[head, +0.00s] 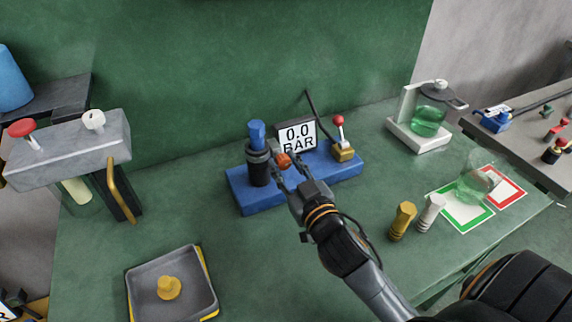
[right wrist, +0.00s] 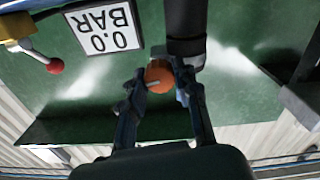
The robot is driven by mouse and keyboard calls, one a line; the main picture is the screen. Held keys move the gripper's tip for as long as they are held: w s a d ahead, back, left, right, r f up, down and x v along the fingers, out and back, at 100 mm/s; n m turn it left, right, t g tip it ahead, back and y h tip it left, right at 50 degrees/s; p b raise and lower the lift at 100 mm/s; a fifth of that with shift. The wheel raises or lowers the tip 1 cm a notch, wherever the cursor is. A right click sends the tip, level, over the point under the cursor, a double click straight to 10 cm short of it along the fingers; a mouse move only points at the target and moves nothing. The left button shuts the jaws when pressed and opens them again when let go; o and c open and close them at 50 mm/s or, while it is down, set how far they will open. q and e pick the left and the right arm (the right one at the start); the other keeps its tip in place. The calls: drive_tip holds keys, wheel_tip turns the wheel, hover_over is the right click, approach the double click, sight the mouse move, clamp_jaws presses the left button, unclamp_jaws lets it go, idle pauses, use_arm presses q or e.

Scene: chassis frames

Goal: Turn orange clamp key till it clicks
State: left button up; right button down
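The orange clamp key (head: 283,160) sits at the side of a black cylinder (head: 258,168) with a blue top, on a blue base (head: 245,199). My right gripper (head: 287,168) reaches the key from the front right. In the right wrist view, the orange key (right wrist: 158,74) fills the gap between my right fingertips (right wrist: 160,80), one on each side, and the gripper looks shut on it. A pale bar shows across the key's face. The display (head: 299,135) behind reads 0.0 BAR. My left gripper is not in view.
A red-knobbed lever on a yellow block (head: 343,151) stands at the base's right end. A grey tray (head: 137,283) holds a yellow knob (head: 169,288) at front left. The bench between is clear.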

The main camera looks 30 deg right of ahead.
drive_tip(key=shift+n, duration=0.3)
drive_tip(key=n+p, duration=0.2)
drive_tip(key=shift+r+n, duration=0.1)
drive_tip(key=shift+n, duration=0.2)
drive_tip(key=n+p, duration=0.2)
drive_tip(key=shift+n, duration=0.3)
drive_tip(key=n+p, duration=0.1)
drive_tip(key=n, duration=0.2)
drive_tip(key=shift+n+p, duration=0.7)
drive_tip(key=shift+n, duration=1)
drive_tip(key=c, duration=1)
unclamp_jaws()
